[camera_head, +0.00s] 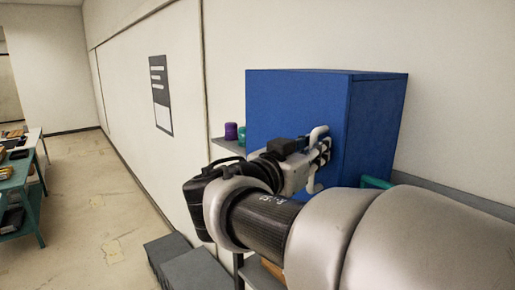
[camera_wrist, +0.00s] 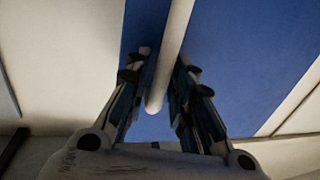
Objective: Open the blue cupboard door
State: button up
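The blue cupboard (camera_head: 375,125) stands against the wall, and its front door (camera_head: 285,105) looks shut. The door has a pale vertical bar handle (camera_head: 318,131) near its right edge, partly hidden by my gripper (camera_head: 322,152). In the wrist view, the handle (camera_wrist: 168,60) runs down between the two fingers of my gripper (camera_wrist: 164,62), against the blue door (camera_wrist: 225,50). The fingers are apart, one on each side of the bar, with narrow gaps showing. I see no firm grip on it.
A purple cup (camera_head: 231,131) and a teal cup (camera_head: 242,136) stand on a shelf left of the cupboard. Grey boxes (camera_head: 185,265) sit on the floor below. A teal table (camera_head: 22,190) with items is at far left; the floor between is clear.

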grip_shut()
dwell(0.5)
